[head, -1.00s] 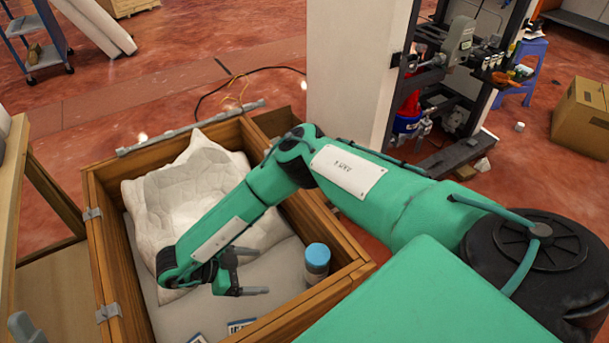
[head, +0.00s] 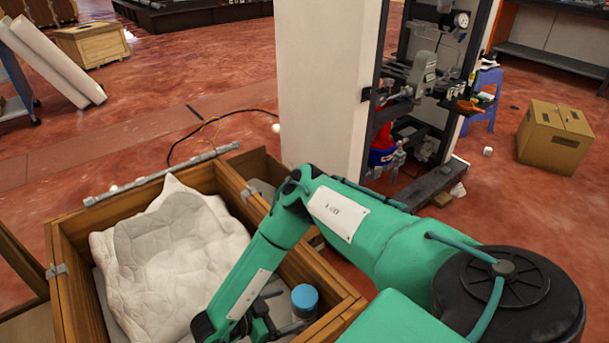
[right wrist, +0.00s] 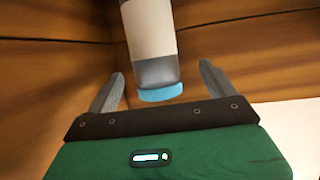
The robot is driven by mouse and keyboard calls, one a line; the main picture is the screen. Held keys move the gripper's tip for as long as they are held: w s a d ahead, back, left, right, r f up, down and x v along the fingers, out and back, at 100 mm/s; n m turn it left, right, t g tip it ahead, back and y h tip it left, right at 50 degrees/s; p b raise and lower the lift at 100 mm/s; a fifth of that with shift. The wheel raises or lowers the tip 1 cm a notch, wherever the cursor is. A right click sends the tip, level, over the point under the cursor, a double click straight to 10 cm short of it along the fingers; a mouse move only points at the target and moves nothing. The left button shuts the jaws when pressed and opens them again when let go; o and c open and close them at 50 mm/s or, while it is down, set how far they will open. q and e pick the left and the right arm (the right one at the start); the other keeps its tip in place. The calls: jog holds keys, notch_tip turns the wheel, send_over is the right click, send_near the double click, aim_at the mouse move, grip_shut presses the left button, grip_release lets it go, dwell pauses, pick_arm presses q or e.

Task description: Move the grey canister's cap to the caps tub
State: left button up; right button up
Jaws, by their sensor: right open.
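The grey canister (head: 303,320) stands in the front right corner of the wooden box, its blue cap (head: 305,297) on top. In the right wrist view the canister (right wrist: 150,35) shows as a pale body with a darker grey band beside the blue cap (right wrist: 160,93). My right gripper (head: 284,313) is open just left of the canister. In the right wrist view its fingers (right wrist: 162,85) stand either side of the cap end, with a gap at each side. I cannot make out a caps tub. My left gripper is not in view.
The wooden box (head: 335,318) has raised walls close to the canister. A crumpled white cloth-like sheet (head: 175,250) fills much of the box. A cardboard box (head: 555,137) is on the red floor at right.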

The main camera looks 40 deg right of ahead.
aim_at(294, 311)
jog(key=d, duration=0.1)
jog(key=s+d+f+b, duration=0.1)
jog(key=d+f, duration=0.1)
jog(key=shift+s+f+b, duration=0.1)
jog(key=shift+s+b, duration=0.2)
jog(key=shift+b, duration=0.05)
jog(key=shift+s+d+f, duration=0.1)
jog(key=shift+d, duration=0.5)
jog(key=c, duration=1.8)
